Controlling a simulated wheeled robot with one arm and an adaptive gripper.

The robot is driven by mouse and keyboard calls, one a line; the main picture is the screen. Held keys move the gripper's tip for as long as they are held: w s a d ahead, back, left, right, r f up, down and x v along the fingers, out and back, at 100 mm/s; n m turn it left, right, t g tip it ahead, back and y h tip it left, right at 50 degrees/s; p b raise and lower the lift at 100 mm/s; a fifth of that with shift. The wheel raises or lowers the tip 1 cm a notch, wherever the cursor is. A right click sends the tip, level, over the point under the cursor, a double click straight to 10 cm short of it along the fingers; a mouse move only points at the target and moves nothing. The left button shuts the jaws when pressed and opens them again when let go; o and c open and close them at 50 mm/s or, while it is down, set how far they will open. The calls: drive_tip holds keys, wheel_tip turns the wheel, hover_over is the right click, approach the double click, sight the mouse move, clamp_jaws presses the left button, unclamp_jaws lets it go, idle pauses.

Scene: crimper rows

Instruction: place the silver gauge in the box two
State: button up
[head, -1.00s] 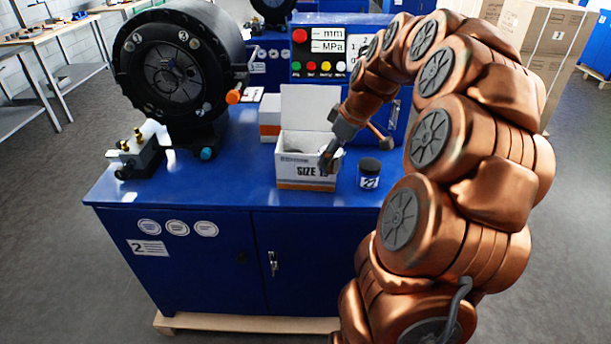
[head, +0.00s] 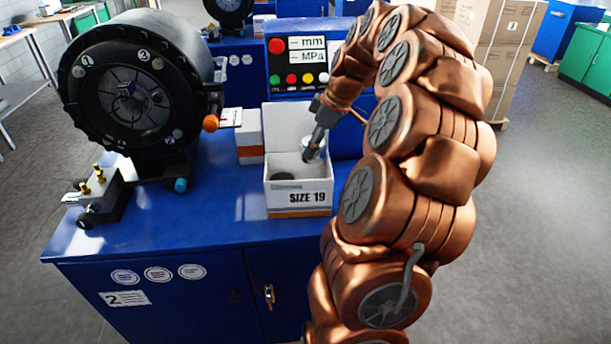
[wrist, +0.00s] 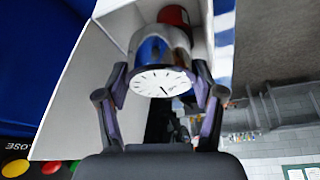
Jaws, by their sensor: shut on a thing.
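The silver gauge (wrist: 161,82) has a round white dial with black marks. My gripper (wrist: 160,75) is shut on it, one finger on each side, in the wrist view. In the head view my gripper (head: 312,150) holds the gauge (head: 316,146) at the opening of the white box (head: 280,200), toward its back right. The box is open, is marked SIZE 19 and stands on the blue bench marked 2. Its white wall also shows in the wrist view (wrist: 75,92). I cannot tell if the gauge touches the box.
A dark round thing (head: 285,176) lies in the box. A red thing (wrist: 173,15) shows beyond the gauge. The black crimper (head: 135,90) stands left on the blue bench (head: 190,235). A control panel (head: 298,62) rises behind the box.

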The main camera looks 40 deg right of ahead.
wheel_tip(320, 180, down, 8)
drive_tip(key=shift+f+p, duration=0.2)
drive_tip(key=shift+p, duration=1)
drive_tip(key=shift+f+b, duration=0.6)
drive_tip(key=shift+b, duration=0.25)
drive_tip(key=o, duration=1.2)
drive_tip(key=shift+c, duration=0.2)
drive_tip(key=shift+r, duration=0.1)
drive_tip(key=b+v, duration=0.1)
drive_tip(key=v, duration=1.2)
drive_tip(key=shift+w, duration=0.1)
